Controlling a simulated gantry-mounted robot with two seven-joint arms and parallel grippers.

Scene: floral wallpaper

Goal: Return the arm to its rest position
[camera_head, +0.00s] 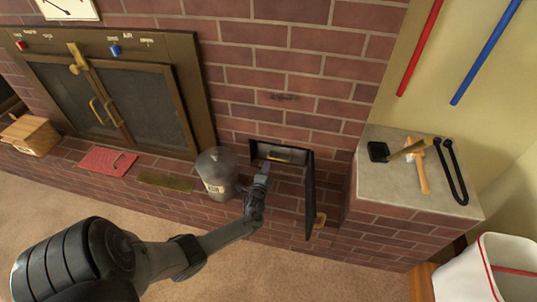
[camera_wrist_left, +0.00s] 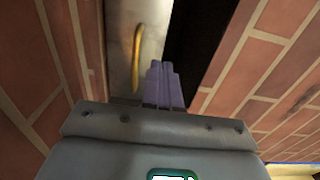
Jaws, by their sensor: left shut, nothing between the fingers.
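My left arm comes in from the lower left in the head view. My left gripper (camera_head: 263,171) is shut and empty, and its tip is just in front of a small opening in the brick wall. The opening's dark door (camera_head: 310,195) stands open to the right of the gripper. In the left wrist view my shut gripper fingers (camera_wrist_left: 164,84) point toward the opening. A brass handle (camera_wrist_left: 138,58) on a pale metal surface shows just left of the fingers in that view. My right gripper is not in view.
A grey lidded canister (camera_head: 216,175) stands on the brick ledge close left of my gripper. A red mat (camera_head: 107,161) and a wooden box (camera_head: 30,135) lie farther left. Tools, including a hammer (camera_head: 419,172), lie on the stone-topped ledge (camera_head: 385,210) at right. A white bin (camera_head: 495,275) stands lower right.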

